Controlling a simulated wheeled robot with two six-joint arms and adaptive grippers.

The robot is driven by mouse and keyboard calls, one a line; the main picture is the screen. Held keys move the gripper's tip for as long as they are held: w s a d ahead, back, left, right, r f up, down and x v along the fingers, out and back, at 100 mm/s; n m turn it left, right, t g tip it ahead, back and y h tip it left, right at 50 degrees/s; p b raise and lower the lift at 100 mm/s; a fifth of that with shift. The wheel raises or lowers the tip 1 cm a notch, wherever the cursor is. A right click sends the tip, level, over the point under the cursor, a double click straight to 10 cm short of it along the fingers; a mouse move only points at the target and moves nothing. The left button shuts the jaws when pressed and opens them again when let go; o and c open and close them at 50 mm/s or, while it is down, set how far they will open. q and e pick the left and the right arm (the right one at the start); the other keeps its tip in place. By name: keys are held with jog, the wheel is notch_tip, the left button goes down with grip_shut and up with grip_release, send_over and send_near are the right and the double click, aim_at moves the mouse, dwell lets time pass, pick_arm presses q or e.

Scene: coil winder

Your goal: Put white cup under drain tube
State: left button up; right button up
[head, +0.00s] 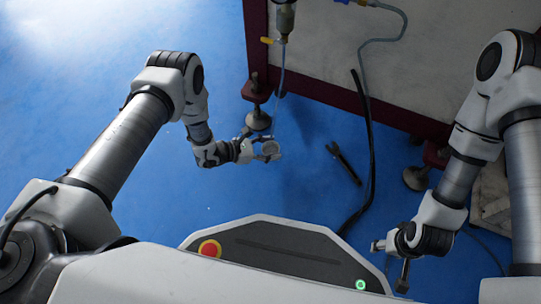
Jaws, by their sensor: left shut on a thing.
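The white cup (271,148) is held in my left gripper (266,150), which is shut on it above the blue floor. The cup looks upright, with its round opening facing up. The thin clear drain tube (281,80) hangs from a filter bowl with a yellow valve on the machine's side. Its lower end comes down close behind the cup; I cannot tell whether it is over the opening. My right gripper (390,262) is at the lower right, away from the cup, and its jaws are not clear.
The machine (390,75) has a pale panel, a dark red frame and levelling feet (258,119), one just behind the cup. A dark wrench-like tool (343,163) and a black hose (366,150) lie right of the cup. The blue floor on the left is clear.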

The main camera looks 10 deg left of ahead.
aim_at(270, 153)
pick_arm(q)
notch_tip(270, 153, down, 3)
jog(key=shift+f+b, duration=0.2)
jog(key=shift+b, duration=0.75)
pick_arm(e)
jog(key=f, duration=0.1)
jog(key=w+f, duration=0.1)
jog(key=f, duration=0.1)
jog(key=shift+f, duration=0.15)
pick_arm(q)
jog(key=shift+r, duration=0.3)
pick_arm(e)
jog(key=shift+r, duration=0.3)
pick_arm(q)
jog(key=shift+f, duration=0.25)
pick_arm(e)
jog(key=shift+f, duration=0.2)
pick_arm(q)
jog(key=o, duration=0.9)
jog(key=shift+o, duration=0.2)
jog(key=shift+r, duration=0.15)
pick_arm(e)
jog(key=shift+r, duration=0.15)
